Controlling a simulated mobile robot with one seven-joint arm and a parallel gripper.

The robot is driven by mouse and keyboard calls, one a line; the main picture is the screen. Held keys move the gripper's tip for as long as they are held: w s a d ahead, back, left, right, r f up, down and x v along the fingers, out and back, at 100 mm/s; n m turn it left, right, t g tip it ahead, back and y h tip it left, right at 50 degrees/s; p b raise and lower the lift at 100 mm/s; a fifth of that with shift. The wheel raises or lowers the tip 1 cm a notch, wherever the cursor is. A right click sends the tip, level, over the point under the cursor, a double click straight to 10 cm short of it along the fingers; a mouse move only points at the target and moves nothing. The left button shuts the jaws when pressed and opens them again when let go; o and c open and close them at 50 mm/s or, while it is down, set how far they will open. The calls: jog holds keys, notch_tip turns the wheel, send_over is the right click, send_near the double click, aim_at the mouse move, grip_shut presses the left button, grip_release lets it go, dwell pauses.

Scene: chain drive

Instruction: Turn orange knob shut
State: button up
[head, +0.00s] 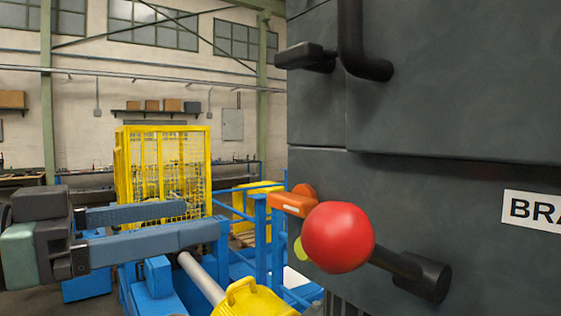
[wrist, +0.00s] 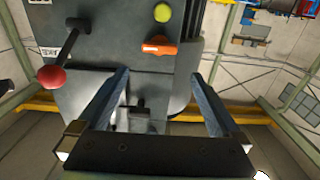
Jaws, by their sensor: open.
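The orange knob (head: 292,203) is on the side of the dark grey machine cabinet (head: 450,200). The red ball partly covers it in the head view. In the wrist view the orange knob (wrist: 160,47) lies crosswise, just beyond my fingertips. A small white mark shows on it. My gripper (head: 205,221) is to the left of the knob, with its two blue-grey fingers spread and pointing toward the cabinet. In the wrist view my gripper (wrist: 161,74) is open and empty, apart from the knob.
A red ball (head: 338,237) on a black lever sticks out close to the knob. A yellow-green button (wrist: 163,12) is beside the knob. A black handle (head: 305,57) juts out higher up. A yellow cage (head: 165,170) and blue rails stand behind.

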aim_at(282, 201)
jog(key=p+x, duration=0.5)
jog(key=x, duration=0.6)
jog(key=shift+w+d+r, duration=0.15)
jog(key=shift+w+d, duration=0.05)
jog(key=shift+d, duration=0.15)
jog(key=shift+w+d, duration=0.3)
jog(key=shift+d, duration=0.1)
jog(key=c, duration=1.1)
jog(key=shift+o, duration=0.2)
